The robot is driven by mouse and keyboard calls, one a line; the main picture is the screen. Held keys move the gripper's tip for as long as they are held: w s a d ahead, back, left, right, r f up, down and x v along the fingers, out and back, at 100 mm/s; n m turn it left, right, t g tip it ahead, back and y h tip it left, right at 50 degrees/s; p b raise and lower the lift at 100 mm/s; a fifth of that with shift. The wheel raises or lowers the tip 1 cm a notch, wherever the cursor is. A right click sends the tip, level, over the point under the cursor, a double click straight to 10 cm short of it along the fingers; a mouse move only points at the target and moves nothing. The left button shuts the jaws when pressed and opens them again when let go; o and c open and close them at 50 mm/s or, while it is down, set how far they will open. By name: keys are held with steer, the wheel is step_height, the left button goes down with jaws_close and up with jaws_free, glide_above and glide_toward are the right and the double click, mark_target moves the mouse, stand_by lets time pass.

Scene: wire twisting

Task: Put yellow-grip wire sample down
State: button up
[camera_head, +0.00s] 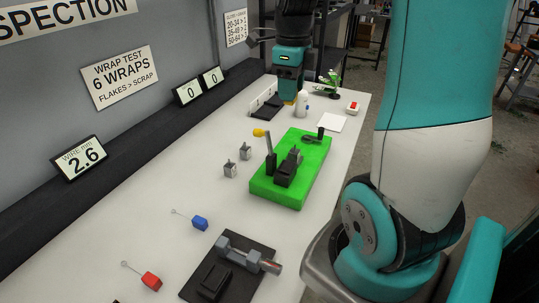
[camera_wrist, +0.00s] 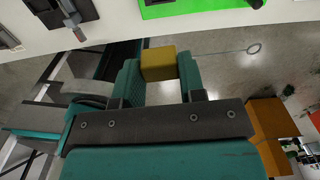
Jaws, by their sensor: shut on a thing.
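The yellow-grip wire sample is held in my gripper. In the wrist view its yellow block (camera_wrist: 158,63) sits between the teal finger pads, and its thin wire runs right to a small loop. My gripper (camera_wrist: 159,75) is shut on the block. In the head view my gripper (camera_head: 288,94) hangs over the far part of the bench, with a bit of yellow at its tip. It is close to a white bottle (camera_head: 302,105) and a dark mat with a white slotted strip. The wire cannot be made out in the head view.
A green-based lever fixture (camera_head: 262,190) stands mid-bench, with two small grey blocks to its left. Blue-grip (camera_head: 200,223) and red-grip (camera_head: 151,281) samples lie nearer, beside a dark plate with a roller device. Bare bench lies between them. A red-button box (camera_head: 353,107) is at the far right.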

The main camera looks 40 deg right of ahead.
mark_target(286, 168)
steer(key=shift+w+f, duration=0.15)
steer(key=shift+f, duration=0.05)
step_height(286, 168, down, 19)
steer(key=shift+d+f+p, duration=0.1)
steer(key=shift+f+p, duration=0.05)
steer(key=shift+p, duration=0.7)
steer(key=o, duration=1)
steer(key=shift+f, duration=0.1)
